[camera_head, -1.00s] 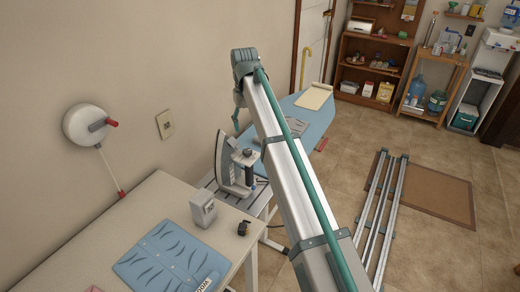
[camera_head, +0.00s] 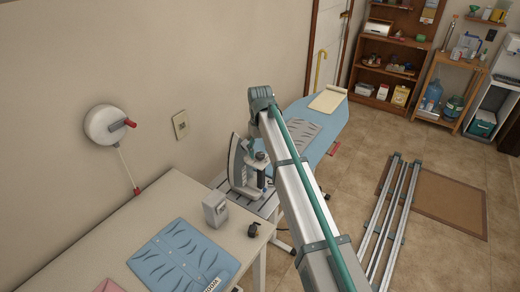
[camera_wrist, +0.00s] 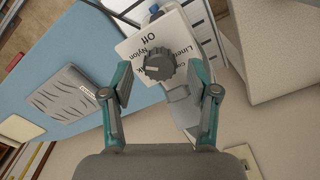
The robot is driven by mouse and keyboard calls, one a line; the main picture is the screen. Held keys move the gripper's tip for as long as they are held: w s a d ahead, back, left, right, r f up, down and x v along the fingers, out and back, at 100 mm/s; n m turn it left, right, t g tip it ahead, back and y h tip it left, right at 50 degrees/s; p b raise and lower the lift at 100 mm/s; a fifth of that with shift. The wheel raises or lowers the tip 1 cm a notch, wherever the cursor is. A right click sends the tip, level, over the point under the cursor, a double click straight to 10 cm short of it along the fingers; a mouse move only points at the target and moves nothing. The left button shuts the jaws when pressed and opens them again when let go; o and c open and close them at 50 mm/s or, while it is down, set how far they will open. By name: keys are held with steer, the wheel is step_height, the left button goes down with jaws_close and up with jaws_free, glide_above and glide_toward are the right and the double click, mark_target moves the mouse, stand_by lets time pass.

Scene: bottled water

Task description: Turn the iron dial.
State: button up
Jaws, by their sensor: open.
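The iron (camera_head: 236,165) stands upright on the slatted end of the ironing board in the head view. In the wrist view its dark grey round dial (camera_wrist: 160,69) sits on a white plate (camera_wrist: 133,47) printed with words such as "Off", "Nylon" and "Linen". My gripper (camera_wrist: 159,82) is open, with one teal-and-grey finger on each side of the dial and a gap on both sides. I cannot tell whether the fingertips reach the dial's depth. In the head view my gripper is small beside the iron's top and partly hidden by my arm.
The blue ironing board (camera_head: 333,118) extends behind my arm, with a folded striped cloth (camera_head: 298,137) on it. The white table (camera_head: 165,202) at front left holds a small grey box (camera_head: 215,209) and a blue folded cloth (camera_head: 183,257). The wall is close to the iron's left.

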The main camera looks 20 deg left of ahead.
steer(key=shift+f, duration=0.45)
jaws_close()
steer(key=shift+n, duration=0.3)
steer(key=n, duration=0.3)
steer(key=shift+b, duration=0.35)
steer(key=n, duration=0.3)
steer(key=shift+n, duration=0.3)
steer(key=n+b, duration=0.1)
steer(key=n, duration=0.5)
steer(key=shift+n, duration=0.3)
